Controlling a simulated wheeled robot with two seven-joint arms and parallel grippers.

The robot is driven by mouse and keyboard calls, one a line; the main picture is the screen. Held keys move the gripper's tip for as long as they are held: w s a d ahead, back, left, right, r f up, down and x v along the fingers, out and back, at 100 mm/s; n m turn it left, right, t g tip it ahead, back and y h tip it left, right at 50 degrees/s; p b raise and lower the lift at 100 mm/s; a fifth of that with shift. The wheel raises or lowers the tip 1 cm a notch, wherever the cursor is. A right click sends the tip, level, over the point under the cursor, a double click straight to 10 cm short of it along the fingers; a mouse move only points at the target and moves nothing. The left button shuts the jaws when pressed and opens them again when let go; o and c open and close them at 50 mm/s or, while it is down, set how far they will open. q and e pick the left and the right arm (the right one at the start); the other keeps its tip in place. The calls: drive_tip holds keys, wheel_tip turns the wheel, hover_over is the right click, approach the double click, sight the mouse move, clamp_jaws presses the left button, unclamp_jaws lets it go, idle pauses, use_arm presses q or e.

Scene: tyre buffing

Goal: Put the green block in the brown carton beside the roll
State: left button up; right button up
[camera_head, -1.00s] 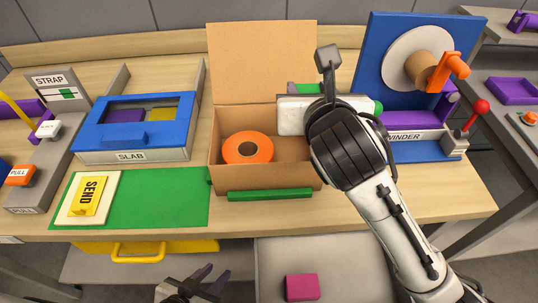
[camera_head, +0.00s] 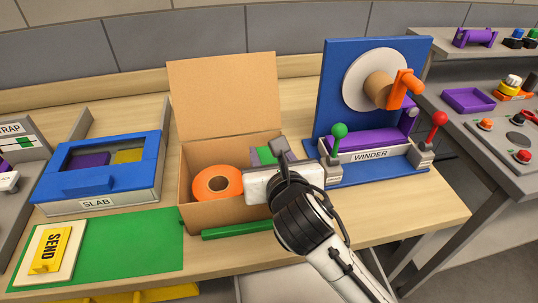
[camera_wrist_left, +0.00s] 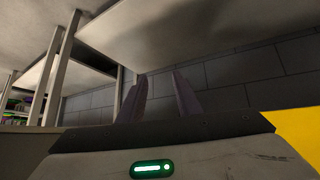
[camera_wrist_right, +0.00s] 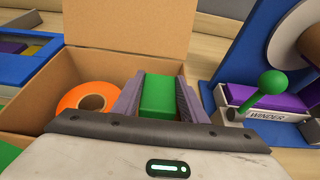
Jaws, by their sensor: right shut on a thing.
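The brown carton (camera_head: 222,95) stands open on the bench with its lid up at the back. The orange roll (camera_head: 203,188) lies in its left part; the right wrist view shows it (camera_wrist_right: 70,98) left of my fingers. My right gripper (camera_head: 264,152) is shut on the green block (camera_wrist_right: 158,95), between its purple fingers, at the right part of the carton beside the roll. The block's underside is hidden, so I cannot tell whether it touches the floor. My left gripper (camera_wrist_left: 161,80) is open and empty in the left wrist view, away from the carton.
Right of the carton stands the blue winder (camera_head: 328,80) with a green-knobbed lever (camera_head: 339,131) close to my right gripper. A green bar (camera_head: 237,230) lies along the carton's front. Left are the blue slab box (camera_head: 90,183) and a green mat (camera_head: 140,240).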

drive_tip(key=shift+s+f, duration=0.1)
drive_tip(key=shift+f, duration=0.4)
drive_tip(key=shift+s+f, duration=0.2)
drive_tip(key=shift+f, duration=0.5)
drive_tip(key=o, duration=1.2)
drive_tip(key=shift+f, duration=0.1)
drive_tip(key=shift+w+r+b, duration=0.15)
drive_tip(key=shift+r+b, duration=0.15)
drive_tip(key=shift+r, duration=0.3)
drive_tip(key=v, duration=0.4)
drive_tip(key=p+v, duration=0.1)
drive_tip(key=v, duration=0.3)
drive_tip(key=r+v, duration=0.1)
drive_tip(key=v, duration=0.3)
drive_tip(key=shift+w+p, duration=0.1)
drive_tip(key=shift+p, duration=0.2)
